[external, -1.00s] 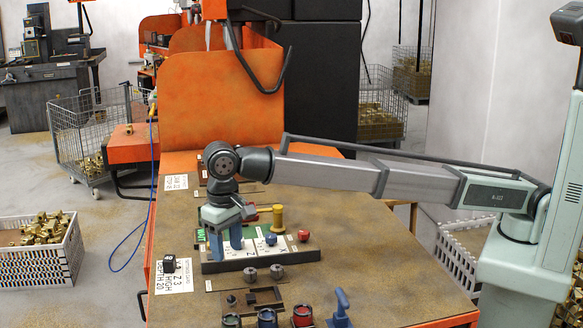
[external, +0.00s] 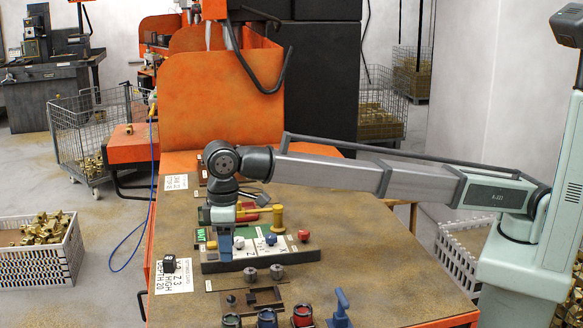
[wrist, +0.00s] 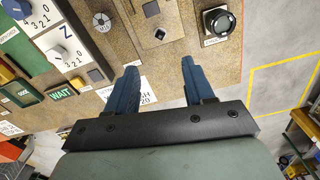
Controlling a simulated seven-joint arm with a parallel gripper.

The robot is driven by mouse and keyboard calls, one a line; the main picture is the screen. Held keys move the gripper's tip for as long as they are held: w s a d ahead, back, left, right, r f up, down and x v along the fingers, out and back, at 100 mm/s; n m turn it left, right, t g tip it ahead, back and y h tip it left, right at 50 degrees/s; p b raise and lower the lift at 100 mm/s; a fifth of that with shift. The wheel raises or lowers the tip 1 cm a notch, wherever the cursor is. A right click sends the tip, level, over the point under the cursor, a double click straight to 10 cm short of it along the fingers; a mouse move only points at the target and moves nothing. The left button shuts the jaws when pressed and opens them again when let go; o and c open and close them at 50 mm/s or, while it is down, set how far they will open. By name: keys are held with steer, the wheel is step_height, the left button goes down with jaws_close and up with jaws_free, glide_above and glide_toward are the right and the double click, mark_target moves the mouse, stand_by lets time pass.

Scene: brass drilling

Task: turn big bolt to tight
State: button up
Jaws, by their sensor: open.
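Two grey round bolt heads stand in front of the dial board: a left one (external: 250,274) and a right one (external: 277,271). I cannot tell for sure which is the big bolt. One grey bolt head (wrist: 102,20) shows at the top of the wrist view, with a slotted or ribbed top. My gripper (external: 225,248) is over the left end of the dial board, behind and left of the bolts. In the wrist view, its blue fingers (wrist: 160,66) are apart and empty, with the bolt head beyond them. Any tight marking is not readable.
The dial board (external: 285,260) has a blue knob (external: 271,239) and a red knob (external: 303,235). A dark fixture plate (external: 262,298) lies in front of the bolts, with several knobs and a blue lever (external: 340,305) nearer.

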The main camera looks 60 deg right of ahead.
mark_target(231, 299)
step_height(231, 299, down, 14)
steer(key=n, duration=1)
stand_by(0.3)
steer(key=shift+r, duration=0.1)
jaws_close()
stand_by(0.3)
